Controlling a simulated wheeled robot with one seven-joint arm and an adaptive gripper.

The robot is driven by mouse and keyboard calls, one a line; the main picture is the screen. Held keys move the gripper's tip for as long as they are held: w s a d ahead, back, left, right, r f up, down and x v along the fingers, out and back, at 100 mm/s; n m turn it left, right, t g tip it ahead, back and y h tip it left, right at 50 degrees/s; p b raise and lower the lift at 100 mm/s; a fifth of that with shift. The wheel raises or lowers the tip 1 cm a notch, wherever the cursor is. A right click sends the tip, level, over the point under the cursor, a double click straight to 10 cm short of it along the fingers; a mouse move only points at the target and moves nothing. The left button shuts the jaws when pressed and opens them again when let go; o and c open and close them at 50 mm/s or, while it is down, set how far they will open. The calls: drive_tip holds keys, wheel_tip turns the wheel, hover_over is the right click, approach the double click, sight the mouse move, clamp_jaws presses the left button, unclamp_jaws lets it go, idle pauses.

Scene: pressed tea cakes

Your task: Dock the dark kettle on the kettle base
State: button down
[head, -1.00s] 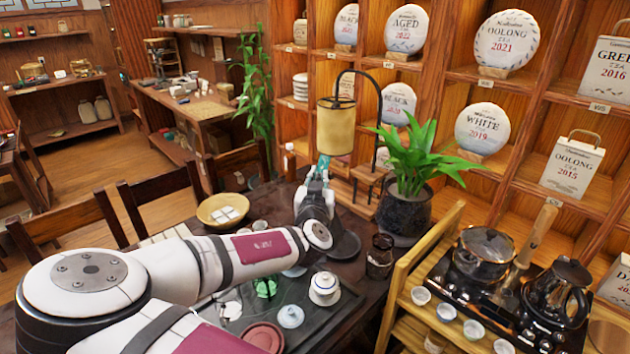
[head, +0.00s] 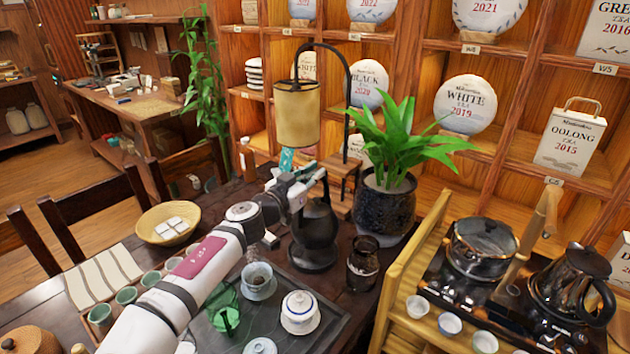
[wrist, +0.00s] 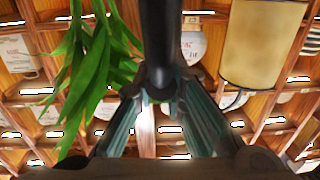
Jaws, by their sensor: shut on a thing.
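The dark kettle (head: 315,228) is upright at the back of the tea table, left of the potted plant. My gripper (head: 308,178) is at its upper part, shut on its dark handle. In the wrist view the dark bar (wrist: 161,45) runs between the teal fingers of my gripper (wrist: 163,88). A dark round disc, apparently the kettle base (head: 312,262), shows just under the kettle. I cannot tell whether the kettle rests on it or hangs slightly above. The wrist view does not show the base.
A potted plant (head: 384,205) and a dark glass jar (head: 362,264) stand close on the right. A hanging lamp (head: 297,115) is behind. The tea tray (head: 335,318) with a lidded cup (head: 300,310) lies in front. Another black kettle (head: 570,292) stands on the right-hand cart.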

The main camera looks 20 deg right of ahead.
drive_tip(key=shift+a+r+m+g+h, duration=0.2)
drive_tip(key=shift+r+m+g+h, duration=0.1)
drive_tip(key=b, duration=0.3)
hover_over(311, 206)
drive_tip(key=shift+s+d+f, duration=0.1)
drive_tip(key=shift+f, duration=1.35)
drive_tip(key=shift+s+f, duration=0.1)
drive_tip(key=shift+f, duration=1.3)
drive_tip(key=shift+w, duration=0.1)
drive_tip(key=shift+f, duration=0.5)
drive_tip(key=c, duration=1.9)
unclamp_jaws()
drive_tip(key=shift+f, duration=0.15)
